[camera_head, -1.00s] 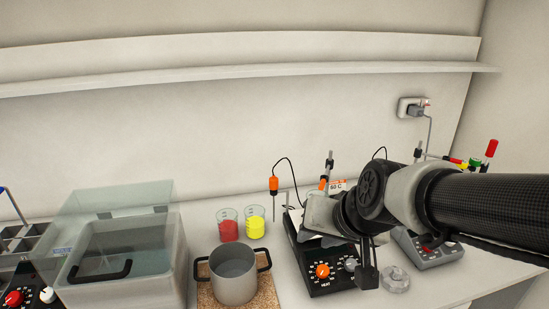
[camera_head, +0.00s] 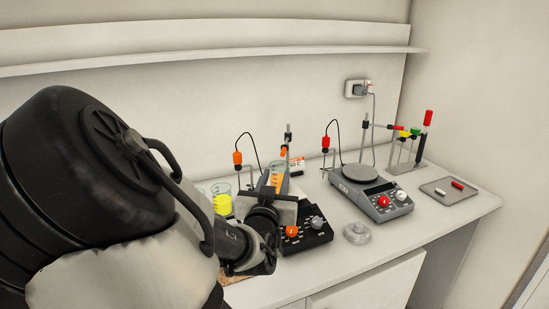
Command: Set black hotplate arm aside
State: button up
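The black hotplate (camera_head: 310,238), with an orange knob, stands on the bench, partly hidden behind my gripper. Its upright rod (camera_head: 288,132) rises behind it. The black hotplate's arm (camera_head: 284,151) shows as a short orange-tipped piece near the top of the rod. An orange probe (camera_head: 237,158) on a black cable hangs to the left. My gripper (camera_head: 277,180) is in front of and over the hotplate, close to the rod in the picture. Its fingers are mostly hidden by its own body, so I cannot tell whether it touches the arm.
A grey hotplate (camera_head: 372,195) with a red probe (camera_head: 325,143) stands to the right. A clear glass dish (camera_head: 357,233) is at the bench front. A tube rack (camera_head: 408,160) and a tray (camera_head: 441,194) are farther right. A yellow-filled beaker (camera_head: 222,205) is left. Bare bench lies at right front.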

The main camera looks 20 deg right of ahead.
aim_at(282, 155)
jog(key=b+x, duration=0.1)
jog(key=x, duration=1.3)
jog(key=shift+w+d, duration=0.25)
jog(key=shift+w, duration=0.1)
jog(key=shift+a, duration=0.1)
grip_shut()
